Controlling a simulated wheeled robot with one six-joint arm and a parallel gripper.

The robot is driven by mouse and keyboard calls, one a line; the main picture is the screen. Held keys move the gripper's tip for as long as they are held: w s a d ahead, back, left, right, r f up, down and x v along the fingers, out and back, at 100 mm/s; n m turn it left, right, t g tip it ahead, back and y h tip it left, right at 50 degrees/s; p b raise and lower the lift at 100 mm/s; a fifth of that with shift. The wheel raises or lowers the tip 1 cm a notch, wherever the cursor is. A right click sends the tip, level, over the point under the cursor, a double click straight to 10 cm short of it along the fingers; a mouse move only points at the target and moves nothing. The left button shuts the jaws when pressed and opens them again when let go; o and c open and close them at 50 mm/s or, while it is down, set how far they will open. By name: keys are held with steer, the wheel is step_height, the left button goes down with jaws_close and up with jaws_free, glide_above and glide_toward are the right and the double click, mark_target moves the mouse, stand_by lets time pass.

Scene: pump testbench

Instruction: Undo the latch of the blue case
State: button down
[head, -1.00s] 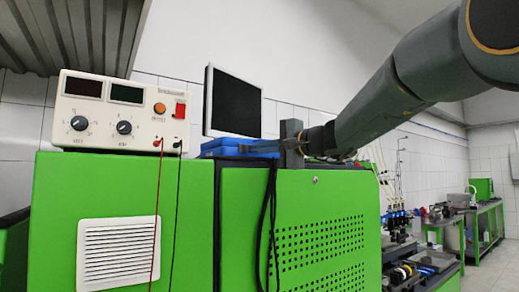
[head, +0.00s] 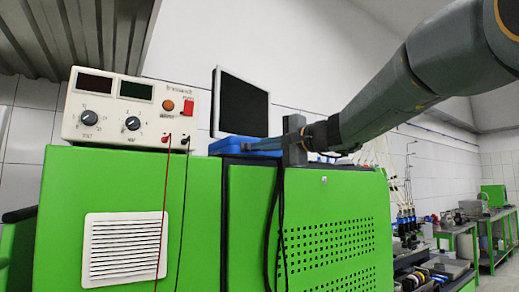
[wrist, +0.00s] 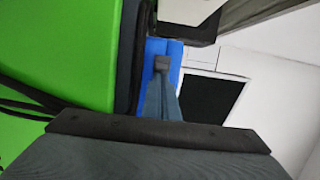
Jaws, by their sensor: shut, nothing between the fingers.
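The blue case (head: 240,147) lies on top of the green cabinet in the head view, partly hidden behind the cabinet's edge and my gripper. In the wrist view the blue case (wrist: 153,82) is a narrow blue strip beyond my fingers. My gripper (wrist: 161,66) is shut, with its fingertips over the case's blue surface. In the head view my gripper (head: 262,145) reaches in from the right, its fingers along the case. I cannot tell whether the fingertips touch the case.
A white power supply (head: 128,108) with red and black leads stands left of the case. A dark monitor (head: 241,104) stands behind it. The green cabinet (head: 325,225) fills the front, with black cables (head: 275,225) hanging down its face. The space above the case is free.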

steer(key=w+d, duration=0.1)
steer(key=w+d+b, duration=0.1)
steer(key=d, duration=0.1)
steer(key=shift+w+d+f, duration=0.1)
steer(key=shift+d+f, duration=0.05)
steer(key=shift+f, duration=0.05)
steer(key=b+v, duration=0.3)
steer(key=v, duration=0.7)
steer(key=shift+r, duration=0.15)
steer(key=s+d+f+g+h, duration=0.1)
steer(key=s+f+g+h, duration=0.15)
steer(key=f, duration=1.45)
steer(key=s+d+f+g+h, duration=0.1)
steer(key=f+g+h, duration=0.25)
steer(key=f, duration=1.35)
steer(key=s+d+f+n+g+h, duration=0.2)
steer(key=s+d+f, duration=0.1)
steer(key=s+f, duration=0.5)
steer(key=s+d+f+n+g+h, duration=0.2)
steer(key=s+f, duration=0.5)
steer(key=f, duration=0.5)
steer(key=s+d+f+n+g+h, duration=0.1)
steer(key=s+d+f+n+h, duration=0.2)
steer(key=s+f, duration=0.5)
step_height(320, 180, down, 2)
steer(key=shift+s+d+n+g, duration=0.35)
steer(key=shift+d+n+g, duration=0.05)
steer(key=shift+d+n, duration=0.2)
